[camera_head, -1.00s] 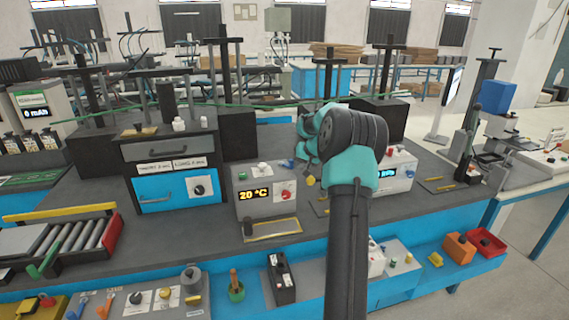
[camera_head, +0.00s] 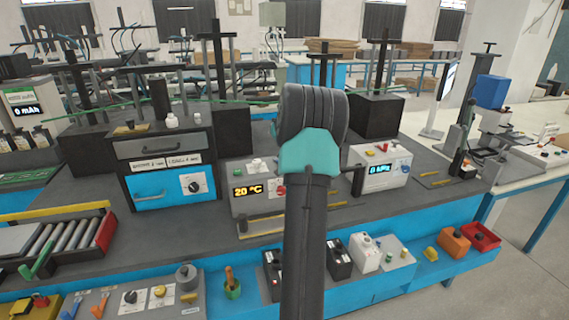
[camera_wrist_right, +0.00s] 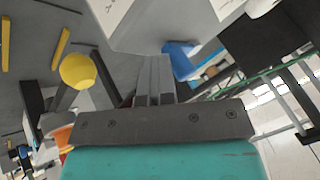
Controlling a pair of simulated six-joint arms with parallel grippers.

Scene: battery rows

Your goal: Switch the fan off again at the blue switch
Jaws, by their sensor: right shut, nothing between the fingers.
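In the right wrist view my right gripper (camera_wrist_right: 155,75) is shut and empty. Its fingertips are close to the edge of a white box (camera_wrist_right: 145,20). A blue piece (camera_wrist_right: 180,58) shows just beyond the fingertips; I cannot tell for sure that it is the blue switch, nor whether the fingers touch it. I cannot make out the fan.
A yellow ball knob (camera_wrist_right: 78,70) on a stalk stands left of the fingers in the wrist view. A grey 20 °C box (camera_head: 243,206) is left of my arm and a white display box (camera_head: 383,178) right of it. A blue-fronted drawer unit (camera_head: 165,186) stands farther left.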

